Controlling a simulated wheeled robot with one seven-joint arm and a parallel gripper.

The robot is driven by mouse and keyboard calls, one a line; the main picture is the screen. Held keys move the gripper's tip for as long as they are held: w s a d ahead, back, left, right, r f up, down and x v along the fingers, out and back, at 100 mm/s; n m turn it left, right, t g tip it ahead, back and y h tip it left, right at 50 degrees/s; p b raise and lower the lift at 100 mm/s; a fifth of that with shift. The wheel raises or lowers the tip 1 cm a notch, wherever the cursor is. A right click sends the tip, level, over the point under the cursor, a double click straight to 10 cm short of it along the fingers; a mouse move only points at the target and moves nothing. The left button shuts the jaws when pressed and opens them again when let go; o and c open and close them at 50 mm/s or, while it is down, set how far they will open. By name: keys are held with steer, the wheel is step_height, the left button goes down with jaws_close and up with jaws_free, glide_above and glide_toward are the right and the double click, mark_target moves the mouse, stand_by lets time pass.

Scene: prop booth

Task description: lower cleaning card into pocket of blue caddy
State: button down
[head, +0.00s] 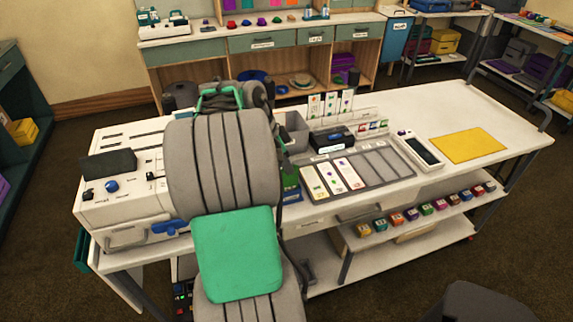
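My grey arm with its green panel fills the middle of the head view and hides part of the white table (470,100). My gripper's fingers are hidden behind the arm, so I cannot see whether they hold anything. A small blue item (292,197) with a green piece (290,177) above it shows at the arm's right edge, at the table's front. It may be the blue caddy with a card, but its pocket cannot be made out. I cannot tell whether the green piece is in it or in front of it.
A grey tray (375,181) with several white cards lies right of the arm. Behind it are a dark box (333,139) and a grey bin (293,131). A handheld device (421,151) and yellow mat (468,146) lie further right. A white machine (125,190) stands left.

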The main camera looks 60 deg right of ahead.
steer(key=shift+f+b, duration=0.75)
steer(key=shift+f, duration=0.2)
steer(key=c, duration=1.6)
jaws_free()
steer(key=shift+o, duration=0.2)
steer(key=v, duration=0.7)
steer(key=shift+r+p, duration=0.35)
steer(key=shift+p, duration=0.05)
steer(key=shift+w+a, duration=0.1)
